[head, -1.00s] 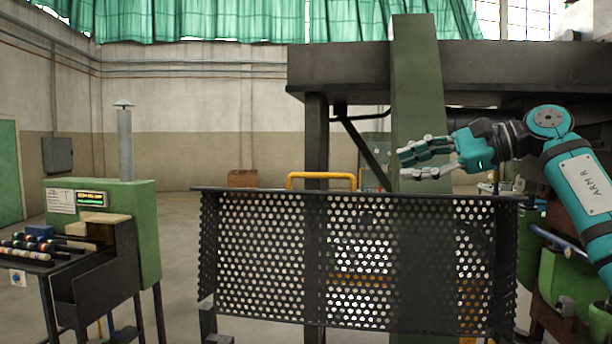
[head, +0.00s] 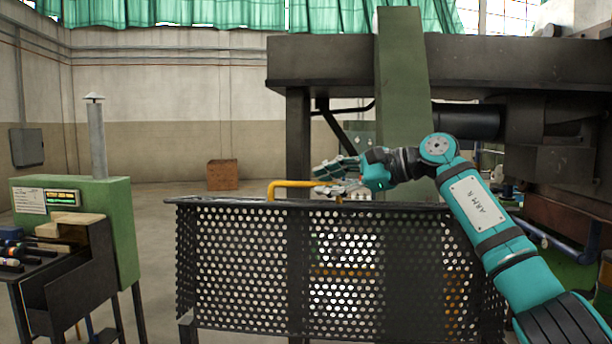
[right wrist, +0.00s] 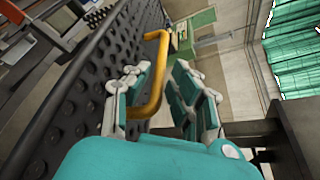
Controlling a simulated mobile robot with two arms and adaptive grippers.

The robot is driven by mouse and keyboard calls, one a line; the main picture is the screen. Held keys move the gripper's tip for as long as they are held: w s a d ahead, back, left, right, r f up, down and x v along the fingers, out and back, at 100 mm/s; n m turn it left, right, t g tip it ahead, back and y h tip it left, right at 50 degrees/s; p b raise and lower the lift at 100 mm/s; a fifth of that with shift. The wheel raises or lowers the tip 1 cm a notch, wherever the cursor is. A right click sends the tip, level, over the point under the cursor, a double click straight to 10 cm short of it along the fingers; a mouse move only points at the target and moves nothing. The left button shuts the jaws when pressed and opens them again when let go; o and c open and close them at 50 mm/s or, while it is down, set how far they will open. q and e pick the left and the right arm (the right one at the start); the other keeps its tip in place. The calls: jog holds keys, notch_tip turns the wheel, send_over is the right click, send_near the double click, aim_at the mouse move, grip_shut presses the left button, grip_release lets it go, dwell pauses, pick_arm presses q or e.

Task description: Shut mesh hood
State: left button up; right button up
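The mesh hood (head: 345,265) is a black perforated panel standing upright in front of the furnace in the head view. A yellow bar handle (head: 292,184) rises from its top edge. My right gripper (head: 322,182) is just above that edge, at the right end of the handle. In the right wrist view, my right gripper (right wrist: 160,72) has its fingers apart, with the yellow handle (right wrist: 157,75) between them, closer to the left finger. The perforated panel (right wrist: 85,85) also shows there. The handle's lower end is partly hidden by the left finger. My left gripper is out of view.
A green post (head: 402,100) and a dark overhead beam (head: 330,62) stand behind the hood. A green machine (head: 110,215) with a chimney and dark tray stands at the left. A brown box (head: 222,174) sits on the floor behind. Open floor lies between machine and hood.

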aim_at(311, 183)
jog(key=x, duration=0.2)
jog(key=p+x, duration=0.1)
jog(key=shift+w+a+r+p, duration=0.1)
jog(key=shift+a+p, duration=0.2)
jog(key=shift+a, duration=0.15)
jog(key=shift+w+a+f, duration=0.25)
jog(key=shift+a+f, duration=0.05)
jog(key=shift+a, duration=0.05)
jog(key=c, duration=0.4)
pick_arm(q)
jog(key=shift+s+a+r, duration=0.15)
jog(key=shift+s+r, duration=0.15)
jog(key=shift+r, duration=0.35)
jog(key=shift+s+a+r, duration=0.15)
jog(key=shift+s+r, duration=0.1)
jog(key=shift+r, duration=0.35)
pick_arm(e)
grip_shut()
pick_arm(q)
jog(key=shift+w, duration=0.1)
